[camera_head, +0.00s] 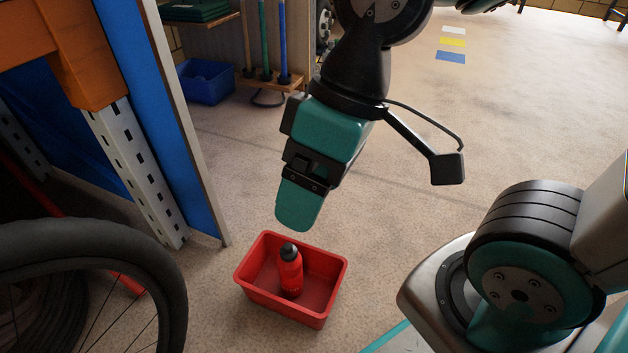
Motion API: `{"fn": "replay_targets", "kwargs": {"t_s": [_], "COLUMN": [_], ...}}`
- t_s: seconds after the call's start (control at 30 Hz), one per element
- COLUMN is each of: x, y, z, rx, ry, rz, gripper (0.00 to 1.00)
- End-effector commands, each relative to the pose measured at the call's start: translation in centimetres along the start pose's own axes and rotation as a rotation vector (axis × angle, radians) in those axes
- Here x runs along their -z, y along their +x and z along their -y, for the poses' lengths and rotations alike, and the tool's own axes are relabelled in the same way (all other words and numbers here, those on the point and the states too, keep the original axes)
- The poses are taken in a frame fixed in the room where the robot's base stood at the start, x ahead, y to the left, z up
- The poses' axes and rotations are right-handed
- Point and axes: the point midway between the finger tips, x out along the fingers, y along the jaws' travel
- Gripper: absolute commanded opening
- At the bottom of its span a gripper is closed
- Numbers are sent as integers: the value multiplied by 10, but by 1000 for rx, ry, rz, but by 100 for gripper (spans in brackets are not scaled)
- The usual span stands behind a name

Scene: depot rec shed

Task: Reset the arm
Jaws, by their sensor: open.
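My gripper (300,207) hangs from my arm near the middle of the head view, its teal fingertip pointing down. From this side one finger covers the other, and I see nothing held. Below it, a red bin (319,317) sits on the floor. A red bottle with a black cap (290,272) stands in the bin, near its middle. The gripper is above and apart from the bin's back rim.
A bicycle wheel (170,265) stands at the lower left, near a perforated metal post (135,175) and a blue panel (165,110). A blue bin (206,82) and upright poles (283,45) are at the back. Floor to the right of the gripper is clear.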

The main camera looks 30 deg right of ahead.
Motion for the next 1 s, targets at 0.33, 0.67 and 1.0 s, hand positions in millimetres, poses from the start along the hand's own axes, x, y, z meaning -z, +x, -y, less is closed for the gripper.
{"fn": "replay_targets", "kwargs": {"t_s": [0.33, 0.67, 1.0], "x": [1, 18, 45], "y": [-4, -82, -205], "z": [1, 25, 64], "rx": [0, -1, -1], "ry": [-1, 0, 0], "rz": [-1, -1, -2], "gripper": [79, 79, 79]}}
